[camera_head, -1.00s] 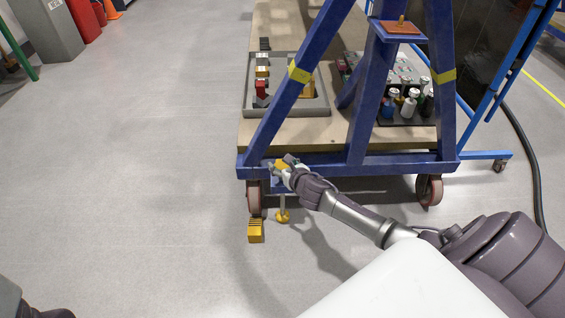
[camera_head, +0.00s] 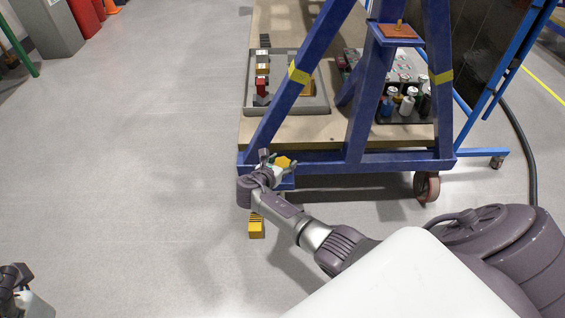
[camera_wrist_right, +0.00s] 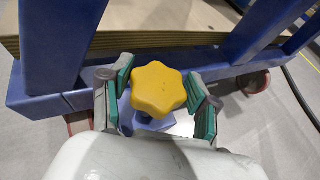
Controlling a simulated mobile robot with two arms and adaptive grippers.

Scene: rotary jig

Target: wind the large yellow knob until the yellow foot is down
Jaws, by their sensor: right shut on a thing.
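The large yellow knob (camera_head: 283,162) is a lobed knob at the lower left of the blue frame. It fills the middle of the right wrist view (camera_wrist_right: 158,88). My right gripper (camera_head: 274,164) is shut on it, with its green-padded fingers on either side of the knob in the wrist view (camera_wrist_right: 160,92).
The blue frame (camera_head: 350,163) stands on casters, with the right caster (camera_head: 426,187) in view. A grey tray (camera_head: 317,107) and bottles (camera_head: 408,104) sit on its wooden deck. The floor at left is clear.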

